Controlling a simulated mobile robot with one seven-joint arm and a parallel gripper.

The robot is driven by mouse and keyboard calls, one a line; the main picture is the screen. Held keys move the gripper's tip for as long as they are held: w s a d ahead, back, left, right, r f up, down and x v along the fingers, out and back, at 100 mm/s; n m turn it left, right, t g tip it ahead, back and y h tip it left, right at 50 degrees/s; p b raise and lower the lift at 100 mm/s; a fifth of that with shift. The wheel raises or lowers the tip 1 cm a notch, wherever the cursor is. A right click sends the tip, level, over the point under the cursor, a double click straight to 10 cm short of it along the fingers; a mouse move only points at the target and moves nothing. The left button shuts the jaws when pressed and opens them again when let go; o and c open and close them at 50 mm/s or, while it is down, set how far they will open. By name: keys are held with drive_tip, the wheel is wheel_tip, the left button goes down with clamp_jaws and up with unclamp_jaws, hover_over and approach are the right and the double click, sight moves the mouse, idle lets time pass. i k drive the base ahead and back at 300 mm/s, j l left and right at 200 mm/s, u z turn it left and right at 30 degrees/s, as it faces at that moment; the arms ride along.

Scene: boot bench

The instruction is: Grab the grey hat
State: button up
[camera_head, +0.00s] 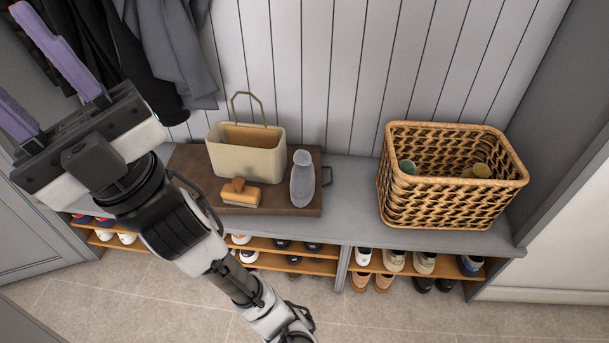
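A grey, soft-looking item (302,180) with a rounded knob at its far end lies on the right end of a brown tray on the bench. It looks like the grey hat, though its shape is also a little bottle-like. My gripper (12,55) is at the upper left of the view, raised and far to the left of the grey item. Its two purple fingers are spread wide apart, with nothing visible between them. The tip of the lower finger is cut off by the picture's left edge.
The brown tray (270,209) also holds a cream handled bin (248,158) and an orange-brown brush (240,194), left of the grey item. A wicker basket (440,205) stands right on the bench (350,205). Dark coats (170,45) hang upper left. Shoes fill the shelves below.

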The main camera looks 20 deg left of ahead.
sight(302, 185)
drive_tip(key=i+l+u, duration=0.55)
drive_tip(key=i+l, duration=0.25)
